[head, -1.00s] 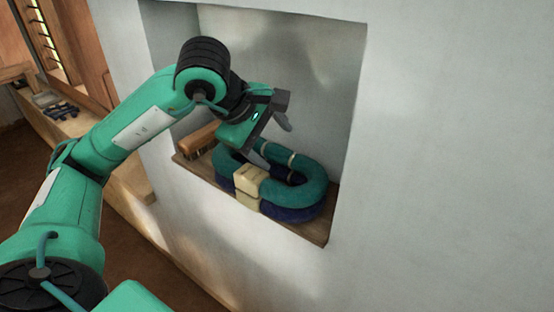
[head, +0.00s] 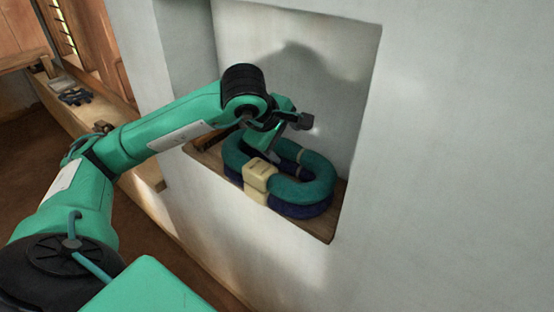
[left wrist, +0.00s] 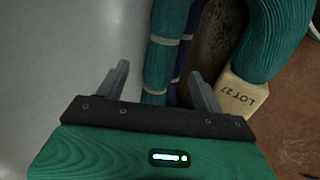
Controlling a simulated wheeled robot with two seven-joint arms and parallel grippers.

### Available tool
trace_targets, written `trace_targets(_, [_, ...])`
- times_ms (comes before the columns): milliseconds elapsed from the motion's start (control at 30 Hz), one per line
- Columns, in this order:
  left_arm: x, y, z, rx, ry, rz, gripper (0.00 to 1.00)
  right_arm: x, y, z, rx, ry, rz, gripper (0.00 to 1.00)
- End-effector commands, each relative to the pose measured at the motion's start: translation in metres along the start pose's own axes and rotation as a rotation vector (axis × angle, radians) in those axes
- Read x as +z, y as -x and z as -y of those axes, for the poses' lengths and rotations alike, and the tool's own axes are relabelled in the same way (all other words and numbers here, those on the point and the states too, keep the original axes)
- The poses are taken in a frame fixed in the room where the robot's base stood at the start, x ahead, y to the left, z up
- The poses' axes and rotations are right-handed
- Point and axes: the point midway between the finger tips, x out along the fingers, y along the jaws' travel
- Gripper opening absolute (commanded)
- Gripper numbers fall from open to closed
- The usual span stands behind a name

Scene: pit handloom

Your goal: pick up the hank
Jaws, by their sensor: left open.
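A teal hank (head: 305,188), an oval ring of thick yarn with a cream paper band, lies on top of a navy hank (head: 300,208) in the wall niche. My left gripper (head: 285,140) is open and empty over the hank's far side. In the left wrist view its fingers (left wrist: 158,75) point toward a teal strand (left wrist: 160,55) with pale ties, which shows between them; I cannot tell whether they reach around it. The cream band (left wrist: 243,97) reads LOT 27 there, right of the fingers. My right gripper is not in view.
The niche's wooden shelf (head: 327,226) ends at the right wall close beside the hanks. A brown wooden object (head: 205,141) sits at the shelf's left, mostly hidden by my arm. The niche's back wall is close behind the gripper. A ledge with small items (head: 75,97) is far left.

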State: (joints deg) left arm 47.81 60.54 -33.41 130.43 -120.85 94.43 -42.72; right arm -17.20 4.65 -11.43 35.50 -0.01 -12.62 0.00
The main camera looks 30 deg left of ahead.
Motion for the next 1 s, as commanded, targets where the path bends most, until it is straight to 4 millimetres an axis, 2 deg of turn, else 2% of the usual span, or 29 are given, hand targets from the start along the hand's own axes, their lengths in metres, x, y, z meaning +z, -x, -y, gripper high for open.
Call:
trace_targets(100, [0.0,-0.012,0.0,-0.006,0.0,0.001,0.68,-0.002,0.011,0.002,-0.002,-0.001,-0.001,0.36])
trace_targets(300, [0.0,-0.037,0.001,-0.004,0.001,0.002,0.68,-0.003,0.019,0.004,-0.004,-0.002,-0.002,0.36])
trace_targets(600, [0.0,-0.044,0.001,0.0,0.0,0.002,0.68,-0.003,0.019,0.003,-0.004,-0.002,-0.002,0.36])
trace_targets(667, [0.0,-0.043,0.001,0.0,0.0,0.002,0.58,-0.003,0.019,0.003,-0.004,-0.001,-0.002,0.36])
trace_targets(867, [0.0,-0.043,0.001,0.0,0.0,0.001,0.19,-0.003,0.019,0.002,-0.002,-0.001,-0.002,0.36])
trace_targets(900, [0.0,-0.043,0.001,0.001,0.0,0.001,0.16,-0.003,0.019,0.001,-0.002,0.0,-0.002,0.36])
trace_targets(1000, [0.0,-0.043,0.001,0.001,0.0,0.001,0.16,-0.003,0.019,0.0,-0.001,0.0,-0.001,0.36])
